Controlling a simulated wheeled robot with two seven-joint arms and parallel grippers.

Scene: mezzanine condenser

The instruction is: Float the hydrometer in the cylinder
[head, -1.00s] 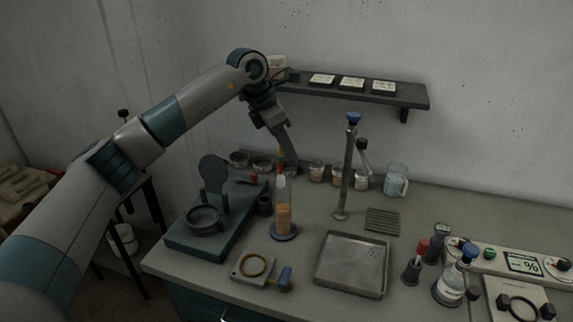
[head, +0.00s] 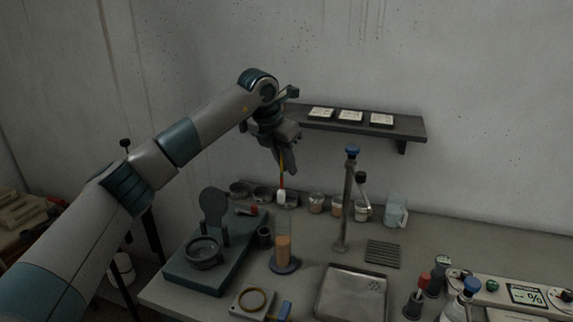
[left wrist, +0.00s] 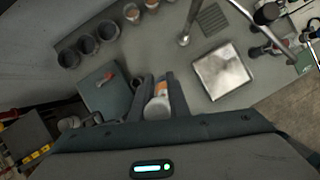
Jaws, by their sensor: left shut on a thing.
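The hydrometer (head: 281,194) hangs upright from my left gripper (head: 282,168), its thin red and yellow stem between the fingers and its pale bulb lowest. The gripper is shut on the stem. The cylinder (head: 283,247) is clear, holds orange-brown liquid and stands upright on a round blue-grey base on the bench. In the head view the bulb shows above the cylinder's mouth, apart from it; I cannot tell how exactly they line up in depth. In the left wrist view a pale bulb-like shape (left wrist: 157,106) lies between the fingers. My right gripper is not in view.
A dark green stand with a round plate (head: 213,201) is left of the cylinder. A metal tray (head: 352,292) and a tall metal post (head: 346,205) are to its right. Several small cups line the wall under the shelf (head: 385,124). A yellow-ringed block (head: 254,301) lies in front.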

